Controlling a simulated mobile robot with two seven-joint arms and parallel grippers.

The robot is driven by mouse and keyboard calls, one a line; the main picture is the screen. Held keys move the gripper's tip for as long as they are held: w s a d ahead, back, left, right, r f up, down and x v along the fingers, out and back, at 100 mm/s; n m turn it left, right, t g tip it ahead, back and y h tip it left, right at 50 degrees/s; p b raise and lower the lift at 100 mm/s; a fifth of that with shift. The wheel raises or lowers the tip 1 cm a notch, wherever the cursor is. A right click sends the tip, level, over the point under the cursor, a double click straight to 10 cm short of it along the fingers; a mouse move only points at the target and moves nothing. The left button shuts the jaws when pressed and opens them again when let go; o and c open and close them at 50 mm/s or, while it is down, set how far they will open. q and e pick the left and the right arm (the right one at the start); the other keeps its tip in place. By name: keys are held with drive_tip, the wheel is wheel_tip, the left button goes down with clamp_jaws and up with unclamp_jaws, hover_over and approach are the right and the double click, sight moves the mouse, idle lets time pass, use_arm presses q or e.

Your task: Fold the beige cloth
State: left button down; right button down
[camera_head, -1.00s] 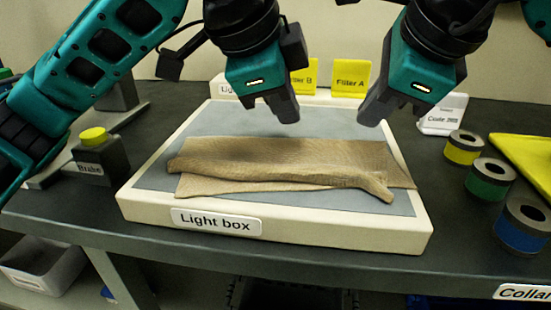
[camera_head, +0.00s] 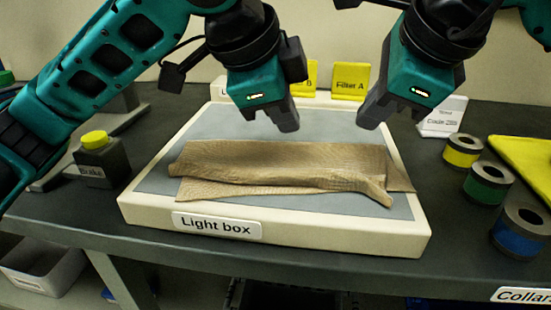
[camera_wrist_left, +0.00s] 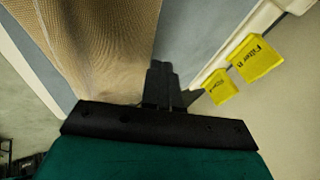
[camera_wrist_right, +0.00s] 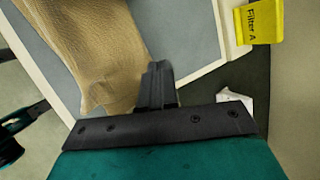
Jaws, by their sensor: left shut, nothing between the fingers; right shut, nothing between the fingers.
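The beige cloth (camera_head: 280,168) lies folded over in a long strip on the light box (camera_head: 330,228), with a lower layer showing along its front edge and at its right end. It also shows in the left wrist view (camera_wrist_left: 105,45) and the right wrist view (camera_wrist_right: 90,45). My left gripper (camera_head: 288,125) is shut and empty above the back edge of the cloth. My right gripper (camera_head: 370,122) is shut and empty above the back right of the light box. Both are apart from the cloth.
A bottle with a yellow cap (camera_head: 100,158) stands left of the light box. Yellow (camera_head: 463,150), green (camera_head: 488,182) and blue (camera_head: 520,230) collars stand at the right. A Filter A sign (camera_head: 350,82) and a white code sign (camera_head: 442,117) stand behind.

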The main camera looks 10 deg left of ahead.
drive_tip(key=shift+f, duration=0.2)
